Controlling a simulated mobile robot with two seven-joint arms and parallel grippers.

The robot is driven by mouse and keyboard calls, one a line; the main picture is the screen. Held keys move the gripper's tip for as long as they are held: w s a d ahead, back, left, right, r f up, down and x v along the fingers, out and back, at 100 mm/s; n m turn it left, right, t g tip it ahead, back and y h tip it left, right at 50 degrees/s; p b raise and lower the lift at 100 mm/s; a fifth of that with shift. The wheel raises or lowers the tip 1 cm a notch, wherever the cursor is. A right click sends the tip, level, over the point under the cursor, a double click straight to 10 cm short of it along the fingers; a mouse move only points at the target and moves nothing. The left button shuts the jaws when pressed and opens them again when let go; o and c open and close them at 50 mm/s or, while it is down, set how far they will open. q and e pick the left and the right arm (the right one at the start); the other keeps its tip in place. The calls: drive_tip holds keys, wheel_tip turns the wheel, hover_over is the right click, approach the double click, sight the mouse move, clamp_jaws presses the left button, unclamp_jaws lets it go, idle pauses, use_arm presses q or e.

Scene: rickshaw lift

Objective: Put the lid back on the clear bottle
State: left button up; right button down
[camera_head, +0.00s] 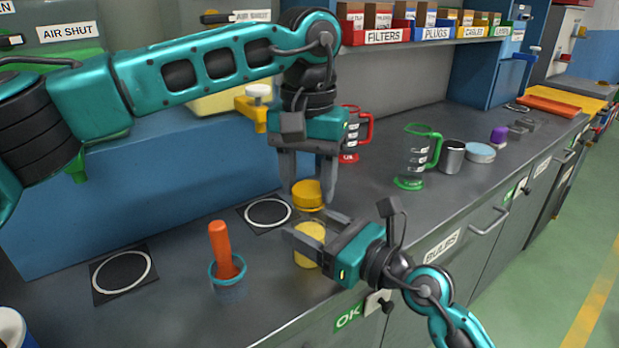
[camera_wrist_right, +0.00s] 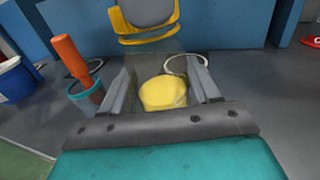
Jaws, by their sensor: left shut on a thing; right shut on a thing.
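The yellow lid (camera_head: 307,193) is between the fingers of my left gripper (camera_head: 310,188), which is shut on it. The clear bottle (camera_head: 309,245), with yellow contents, is below the lid near the counter's front edge. My right gripper (camera_head: 312,226) is shut on the bottle from the right. In the right wrist view the yellow contents (camera_wrist_right: 163,93) show between the fingers (camera_wrist_right: 163,70). The lid (camera_wrist_right: 147,40) shows above and beyond them, its yellow rim around a grey face. The lid looks apart from the bottle. The bottle's clear wall is hard to make out.
A teal cup (camera_head: 228,280) with an orange-handled tool (camera_head: 220,245) stands left of the bottle. Ringed black mats (camera_head: 122,274) lie on the counter. A red-handled jug (camera_head: 350,135), a green-handled jug (camera_head: 415,160) and a metal cup (camera_head: 452,157) stand behind to the right.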

use_arm(q)
drive_tip(key=m, duration=0.5)
drive_tip(key=shift+m, duration=0.4)
drive_tip(key=o, duration=1)
drive_tip(key=shift+r, duration=2.25)
drive_tip(key=shift+c, duration=0.4)
